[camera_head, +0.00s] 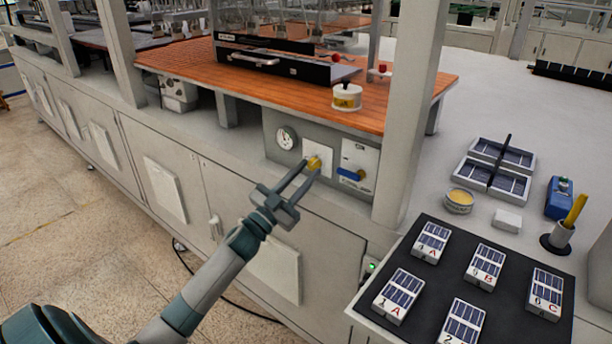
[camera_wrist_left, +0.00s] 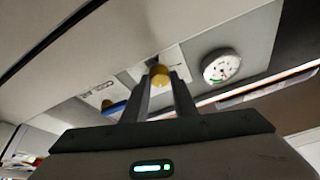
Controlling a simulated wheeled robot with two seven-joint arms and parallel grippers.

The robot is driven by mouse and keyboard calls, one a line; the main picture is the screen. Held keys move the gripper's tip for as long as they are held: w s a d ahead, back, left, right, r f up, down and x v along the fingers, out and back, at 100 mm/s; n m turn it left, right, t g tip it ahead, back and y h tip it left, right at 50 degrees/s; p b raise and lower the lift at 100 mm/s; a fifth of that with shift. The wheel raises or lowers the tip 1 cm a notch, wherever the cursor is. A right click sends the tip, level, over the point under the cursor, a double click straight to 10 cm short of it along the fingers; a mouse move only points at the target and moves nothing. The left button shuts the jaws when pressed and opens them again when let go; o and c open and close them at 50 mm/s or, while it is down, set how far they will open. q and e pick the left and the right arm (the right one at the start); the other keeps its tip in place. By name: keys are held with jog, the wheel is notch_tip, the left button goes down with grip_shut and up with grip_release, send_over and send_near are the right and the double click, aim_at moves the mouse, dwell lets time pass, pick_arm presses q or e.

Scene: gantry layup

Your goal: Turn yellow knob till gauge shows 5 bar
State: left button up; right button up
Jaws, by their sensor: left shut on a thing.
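The yellow knob (camera_head: 314,162) sits on a white plate on the grey panel under the orange worktop. My left gripper (camera_head: 307,170) is shut on the knob, with its fingers on either side of it. In the left wrist view the knob (camera_wrist_left: 159,76) shows between the fingertips (camera_wrist_left: 160,84). The round gauge (camera_head: 286,137) is on the same panel, left of the knob in the head view. It also shows in the left wrist view (camera_wrist_left: 221,67), with a green arc and a needle too small to read surely. My right gripper is not in view.
A blue lever (camera_head: 351,174) is on a white plate just right of the knob. A grey post (camera_head: 412,120) stands further right. A black mat (camera_head: 420,285) with several small solar panels lies at the lower right. Floor is clear at the left.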

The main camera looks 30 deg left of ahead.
pick_arm(q)
jog(key=m, duration=0.1)
jog(key=m+h, duration=0.1)
jog(key=shift+a+m+g, duration=0.2)
jog(key=shift+m+g, duration=0.2)
jog(key=m+h, duration=0.1)
jog(key=m, duration=0.1)
jog(key=m+g+h, duration=0.1)
jog(key=m, duration=0.2)
jog(key=shift+a+r+h, duration=0.15)
jog(key=shift+r+h, duration=0.05)
jog(key=shift+h, duration=0.2)
jog(key=m+g+p, duration=0.1)
jog(key=m, duration=0.2)
jog(key=shift+a+r+h, duration=0.1)
jog(key=shift+h, duration=0.3)
jog(key=shift+m+g, duration=0.6)
jog(key=shift+m, duration=0.5)
jog(key=shift+m+p, duration=0.3)
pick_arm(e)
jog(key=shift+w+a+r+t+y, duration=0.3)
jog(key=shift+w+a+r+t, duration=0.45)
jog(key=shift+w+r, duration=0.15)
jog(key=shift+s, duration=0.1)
